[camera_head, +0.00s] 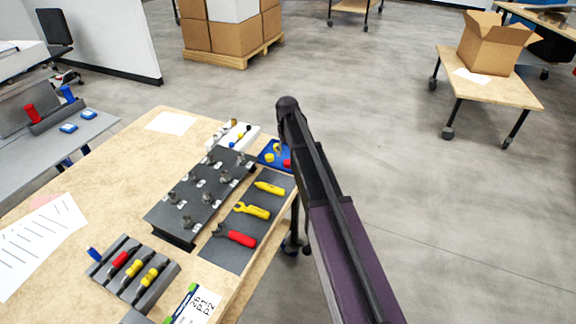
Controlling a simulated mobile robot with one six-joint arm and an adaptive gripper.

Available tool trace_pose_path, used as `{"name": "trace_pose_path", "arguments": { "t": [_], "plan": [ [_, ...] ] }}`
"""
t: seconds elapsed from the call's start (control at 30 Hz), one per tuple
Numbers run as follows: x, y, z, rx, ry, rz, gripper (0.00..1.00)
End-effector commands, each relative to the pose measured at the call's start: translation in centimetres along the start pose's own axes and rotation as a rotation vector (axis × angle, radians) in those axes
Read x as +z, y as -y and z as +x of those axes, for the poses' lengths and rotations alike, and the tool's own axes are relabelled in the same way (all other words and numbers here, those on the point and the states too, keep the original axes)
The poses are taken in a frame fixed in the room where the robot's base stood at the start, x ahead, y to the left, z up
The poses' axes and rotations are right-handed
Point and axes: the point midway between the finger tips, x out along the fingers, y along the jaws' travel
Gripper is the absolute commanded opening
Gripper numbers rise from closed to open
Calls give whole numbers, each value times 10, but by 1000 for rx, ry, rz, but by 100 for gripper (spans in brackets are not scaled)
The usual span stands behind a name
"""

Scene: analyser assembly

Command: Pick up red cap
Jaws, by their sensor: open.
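A small red piece, likely the red cap (287,162), lies at the right side of a small blue tray (264,158) near the table's far right corner. It is tiny in the picture and close beside my arm's outline, so its shape is unclear. Yellow pieces (269,157) lie in the same tray, to the left of the red one. My dark arm rises from the bottom right and ends above and right of the tray. I cannot make out my gripper's fingers; they are not visible.
A dark rack (203,190) with several metal fittings stands left of the tray. A grey mat (236,247) holds yellow and red tools. A white holder (233,137) stands behind. A screwdriver holder (160,287) is in front. Open floor lies to the right.

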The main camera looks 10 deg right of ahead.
Motion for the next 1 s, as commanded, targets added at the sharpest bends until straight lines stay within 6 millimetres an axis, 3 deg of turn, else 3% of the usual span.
{"name": "trace_pose_path", "arguments": {
  "t": [0.37,1.0],
  "plan": [
    [0,-1,4,0,0,1,70],
    [0,-4,48,0,0,1,70]
  ]
}}
